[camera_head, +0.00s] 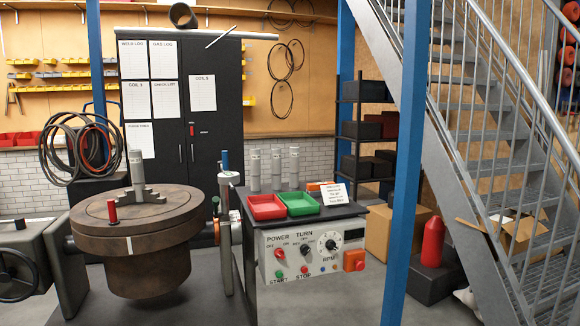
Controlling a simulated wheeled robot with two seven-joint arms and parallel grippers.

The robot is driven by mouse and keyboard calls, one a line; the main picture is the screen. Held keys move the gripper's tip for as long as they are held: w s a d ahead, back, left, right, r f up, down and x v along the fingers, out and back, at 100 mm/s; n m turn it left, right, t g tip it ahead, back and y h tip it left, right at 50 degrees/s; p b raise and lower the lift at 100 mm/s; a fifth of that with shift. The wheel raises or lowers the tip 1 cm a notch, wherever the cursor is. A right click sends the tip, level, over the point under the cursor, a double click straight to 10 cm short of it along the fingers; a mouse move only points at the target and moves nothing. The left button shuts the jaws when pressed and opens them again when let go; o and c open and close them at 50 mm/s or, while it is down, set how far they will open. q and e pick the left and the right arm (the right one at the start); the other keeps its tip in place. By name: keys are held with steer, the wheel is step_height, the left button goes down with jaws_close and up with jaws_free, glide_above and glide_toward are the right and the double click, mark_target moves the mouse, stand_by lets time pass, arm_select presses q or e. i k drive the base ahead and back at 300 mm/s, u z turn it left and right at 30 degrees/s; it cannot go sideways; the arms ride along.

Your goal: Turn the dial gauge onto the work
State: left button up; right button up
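The work appears to be the grey upright cylinder (136,168) standing in a jawed chuck (141,194) on a brown round turntable (155,225). A red-handled key or peg (112,211) stands near the turntable's front left rim. Right of the turntable is a grey upright post (224,250) with a short arm (229,178) and a blue-topped pin (225,160) at its head. The dial gauge is probably on this post, but I cannot make out a dial face. The post's head stands apart from the cylinder. Neither of my grippers is in view.
A control box (310,260) with knobs and buttons stands right of the post. On top are a red tray (267,213), a green tray (298,211), several grey cylinders (276,170) and a sign (340,193). A blue column (408,160) and stairs (500,150) stand at right.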

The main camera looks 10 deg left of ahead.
mark_target(224, 178)
steer(key=u, duration=0.15)
steer(key=i, duration=1.15)
steer(key=z, duration=0.65)
steer(key=k, duration=0.7)
steer(key=u, duration=0.2)
